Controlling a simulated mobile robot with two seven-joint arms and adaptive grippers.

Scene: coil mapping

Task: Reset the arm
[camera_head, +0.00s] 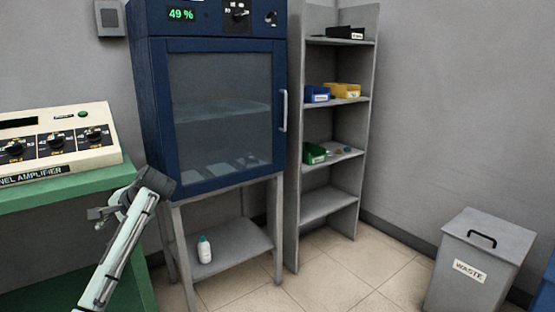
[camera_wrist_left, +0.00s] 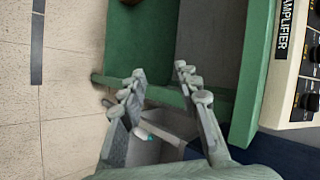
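My left arm rises from the lower left in the head view. Its gripper (camera_head: 97,213) hangs beside the front edge of the green bench (camera_head: 70,187), left of the blue cabinet. In the left wrist view the two fingers of the left gripper (camera_wrist_left: 161,75) stand apart with nothing between their tips, so it is open and empty. The green bench frame (camera_wrist_left: 262,60) shows behind and beside the fingers. My right gripper and arm are not in either view.
A panel amplifier (camera_head: 60,140) sits on the bench. The blue cabinet (camera_head: 160,110), reading 49 %, stands on a grey stand with a white bottle (camera_head: 204,250) on its lower shelf. A grey shelf unit (camera_head: 293,150) holds small bins. A waste bin (camera_head: 478,268) stands right. Tiled floor lies between.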

